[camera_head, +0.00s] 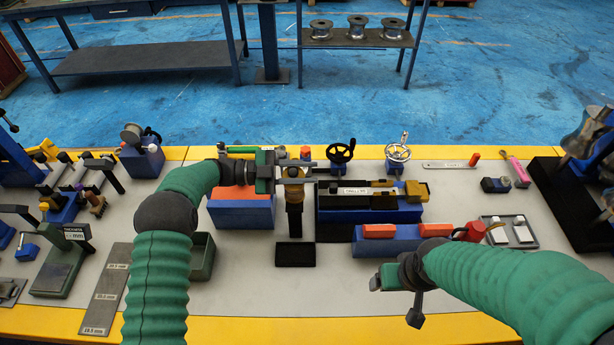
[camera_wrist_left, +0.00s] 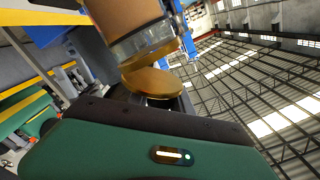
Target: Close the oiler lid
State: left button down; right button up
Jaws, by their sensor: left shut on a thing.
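The oiler (camera_head: 294,195) appears to be the upright amber-and-dark piece in the middle of the bench. In the left wrist view its amber body with a clear band (camera_wrist_left: 140,35) is close ahead. A round brass lid (camera_wrist_left: 152,83) shows beside that band, tilted relative to it, between the body and my gripper. My left gripper (camera_head: 284,174) is at the oiler's top, shut on what looks like the lid; the fingertips are largely hidden. My right gripper (camera_head: 380,281) hangs over the front of the bench, away from the oiler; its jaw opening is not clear.
A blue block with an orange top (camera_head: 240,210) stands left of the oiler. A blue-and-black fixture (camera_head: 368,216) stands close on the right. A dark plate (camera_head: 295,254) lies in front. Two handwheels (camera_head: 398,153) stand behind. The front middle of the bench is clear.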

pick_arm(q)
jog(key=shift+w+a+f+n+b, duration=0.1)
jog(key=shift+w+f+n+b, duration=0.25)
jog(key=shift+n, duration=0.9)
jog(key=shift+w+f+n+b, duration=0.15)
jog(key=shift+w+f+n, duration=0.3)
jog(key=shift+n, duration=0.85)
jog(key=shift+w+a+f+n+b, duration=0.1)
jog(key=shift+w+f+n+b, duration=0.25)
jog(key=shift+n, duration=0.9)
jog(key=c, duration=1.4)
grip_release()
jog(key=shift+c, duration=0.2)
jog(key=o, duration=0.3)
jog(key=shift+w, duration=0.1)
jog(key=shift+a, duration=0.1)
jog(key=shift+r, duration=0.1)
